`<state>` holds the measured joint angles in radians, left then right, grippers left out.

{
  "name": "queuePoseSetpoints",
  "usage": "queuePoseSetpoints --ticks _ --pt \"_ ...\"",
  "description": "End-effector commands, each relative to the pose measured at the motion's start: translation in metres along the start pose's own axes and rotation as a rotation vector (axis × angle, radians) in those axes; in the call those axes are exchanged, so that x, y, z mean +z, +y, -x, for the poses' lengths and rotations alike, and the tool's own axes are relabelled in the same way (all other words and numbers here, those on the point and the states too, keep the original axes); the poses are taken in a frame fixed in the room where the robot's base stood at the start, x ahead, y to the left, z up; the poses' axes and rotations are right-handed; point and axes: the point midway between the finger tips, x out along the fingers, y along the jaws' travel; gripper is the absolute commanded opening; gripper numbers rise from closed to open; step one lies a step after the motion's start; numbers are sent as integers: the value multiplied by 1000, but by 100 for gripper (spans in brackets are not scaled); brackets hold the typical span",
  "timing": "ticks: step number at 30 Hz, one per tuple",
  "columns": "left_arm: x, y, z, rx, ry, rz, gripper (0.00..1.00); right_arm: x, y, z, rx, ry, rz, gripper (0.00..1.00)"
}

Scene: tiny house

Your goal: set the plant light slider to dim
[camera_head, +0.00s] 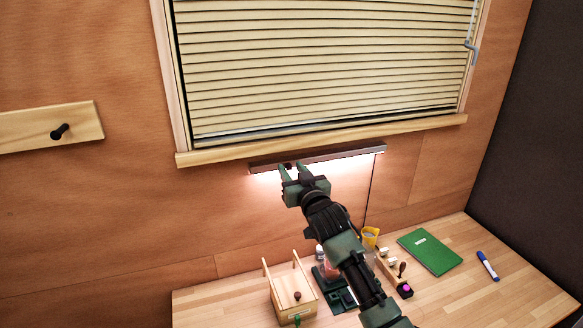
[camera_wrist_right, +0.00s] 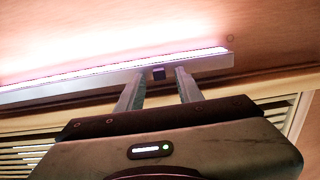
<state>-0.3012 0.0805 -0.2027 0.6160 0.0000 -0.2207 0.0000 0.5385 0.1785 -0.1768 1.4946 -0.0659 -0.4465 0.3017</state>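The plant light is a dark bar (camera_head: 335,155) under the window sill, glowing pinkish white on the wall below. In the right wrist view the bar (camera_wrist_right: 205,64) runs across with its lit edge up. A small dark slider knob (camera_wrist_right: 158,74) sits on its face, near the bar's right end in that view. My right gripper (camera_head: 292,168) is raised to the bar's left part in the head view. Its fingers are open, one on each side of the knob, with visible gaps. I cannot tell any slider markings. My left gripper is not in view.
A window with closed blinds (camera_head: 320,65) is above the sill (camera_head: 420,130). A cord (camera_head: 371,195) hangs from the bar.

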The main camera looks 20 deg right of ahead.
Motion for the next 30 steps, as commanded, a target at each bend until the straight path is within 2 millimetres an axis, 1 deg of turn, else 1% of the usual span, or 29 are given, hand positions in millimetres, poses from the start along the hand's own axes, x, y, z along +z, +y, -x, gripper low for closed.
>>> queuePoseSetpoints --ticks 1,4,11,12,15,30 --pt "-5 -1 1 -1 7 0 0 -1 0 -3 0 0 0 36" --pt "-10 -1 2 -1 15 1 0 0 0 -5 -1 0 0 36" --pt "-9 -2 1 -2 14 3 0 0 0 -5 -1 0 -1 36" --pt "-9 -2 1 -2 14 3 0 0 0 -5 -1 0 -1 25" --pt "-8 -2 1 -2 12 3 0 0 0 -5 0 0 -1 0" --pt "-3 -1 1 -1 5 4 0 0 0 -5 0 -1 0 0"
